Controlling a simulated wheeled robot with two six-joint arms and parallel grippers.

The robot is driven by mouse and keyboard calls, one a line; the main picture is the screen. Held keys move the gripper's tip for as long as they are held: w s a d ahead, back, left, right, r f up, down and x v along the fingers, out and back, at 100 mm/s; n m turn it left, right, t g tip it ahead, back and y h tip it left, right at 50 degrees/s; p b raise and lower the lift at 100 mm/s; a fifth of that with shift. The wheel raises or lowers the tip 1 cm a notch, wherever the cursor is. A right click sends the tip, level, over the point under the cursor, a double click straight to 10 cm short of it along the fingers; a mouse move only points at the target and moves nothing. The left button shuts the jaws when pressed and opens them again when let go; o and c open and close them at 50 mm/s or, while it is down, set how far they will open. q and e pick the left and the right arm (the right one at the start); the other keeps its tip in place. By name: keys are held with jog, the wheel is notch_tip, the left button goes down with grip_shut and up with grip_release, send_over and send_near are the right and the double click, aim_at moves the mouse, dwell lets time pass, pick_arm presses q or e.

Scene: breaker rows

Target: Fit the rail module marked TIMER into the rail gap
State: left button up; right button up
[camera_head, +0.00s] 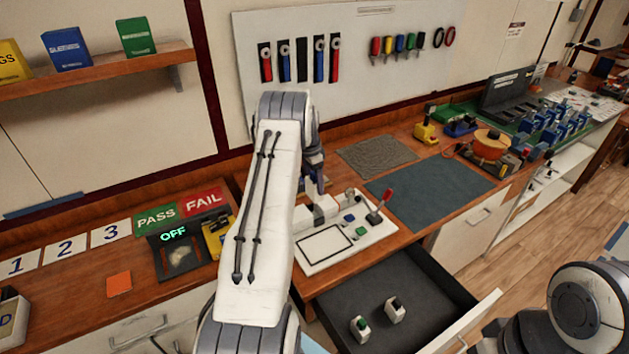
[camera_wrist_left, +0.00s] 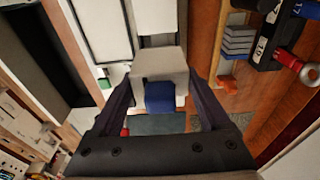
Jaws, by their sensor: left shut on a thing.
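My left gripper (camera_wrist_left: 160,88) is shut on a white module with a blue part (camera_wrist_left: 160,97), seen between the dark fingers in the left wrist view. No label can be read on it, so I cannot tell whether it is marked TIMER. In the head view my left arm reaches over the white board (camera_head: 378,238) and hides part of it. The gap in the rail cannot be made out clearly, nor can any contact between module and rail. My right gripper is out of view.
An open drawer (camera_head: 433,297) holds two small white modules, one with a green top (camera_head: 360,327) and one with a dark top (camera_head: 396,310). A red-handled lever (camera_head: 382,203) stands at the board's right. A blue-grey mat (camera_head: 440,188) lies clear beyond.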

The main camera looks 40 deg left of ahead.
aim_at(314, 195)
pick_arm(q)
jog(key=shift+s, duration=0.15)
jog(key=shift+f+b, duration=2.15)
jog(key=shift+f, duration=0.7)
jog(key=shift+b, duration=0.3)
jog(key=shift+f+b, duration=1.45)
jog(key=shift+f, duration=0.6)
jog(key=o, duration=1.5)
jog(key=shift+r, duration=0.1)
